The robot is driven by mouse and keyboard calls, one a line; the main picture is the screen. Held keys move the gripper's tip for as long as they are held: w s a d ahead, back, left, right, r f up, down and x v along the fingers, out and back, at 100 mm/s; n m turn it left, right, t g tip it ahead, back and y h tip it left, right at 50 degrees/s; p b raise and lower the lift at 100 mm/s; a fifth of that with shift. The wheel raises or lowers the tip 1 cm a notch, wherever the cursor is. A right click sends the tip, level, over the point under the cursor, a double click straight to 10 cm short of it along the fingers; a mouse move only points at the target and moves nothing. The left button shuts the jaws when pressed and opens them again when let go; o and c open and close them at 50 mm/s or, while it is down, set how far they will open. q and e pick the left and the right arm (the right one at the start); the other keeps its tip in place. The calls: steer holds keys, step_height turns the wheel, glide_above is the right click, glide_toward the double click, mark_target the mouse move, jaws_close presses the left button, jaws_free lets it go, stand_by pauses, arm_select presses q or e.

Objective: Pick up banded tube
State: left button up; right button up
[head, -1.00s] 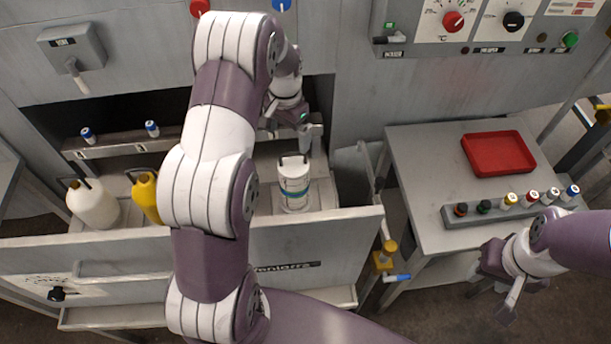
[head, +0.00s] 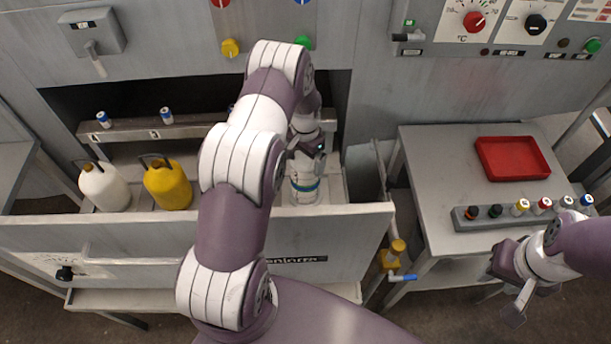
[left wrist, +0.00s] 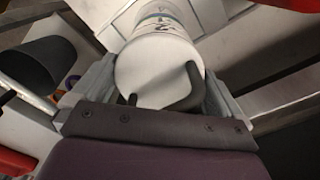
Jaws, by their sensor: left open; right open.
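The banded tube (head: 304,192) is a white cylinder with blue-green bands and a dark handle on its top end. It stands in the open drawer (head: 200,232). My left gripper (head: 306,160) is open at its upper end, with part of the tube hidden behind it. In the left wrist view the white tube (left wrist: 160,62) lies between the two open fingers, its handle toward the palm. Whether the fingers touch it cannot be told. My right gripper (head: 508,288) is open and empty, in front of the side table.
A white jug (head: 104,188) and a yellow jug (head: 168,187) stand left in the drawer. Small blue-capped vials sit on a ledge behind. The side table (head: 437,170) holds a red tray (head: 512,160) and a rack (head: 477,222) of several capped vials. A yellow valve (head: 397,248) is beside the drawer.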

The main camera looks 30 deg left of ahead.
arm_select(q)
steer(key=shift+s+r, duration=0.1)
steer(key=c, duration=1.4)
steer(key=shift+c, duration=0.2)
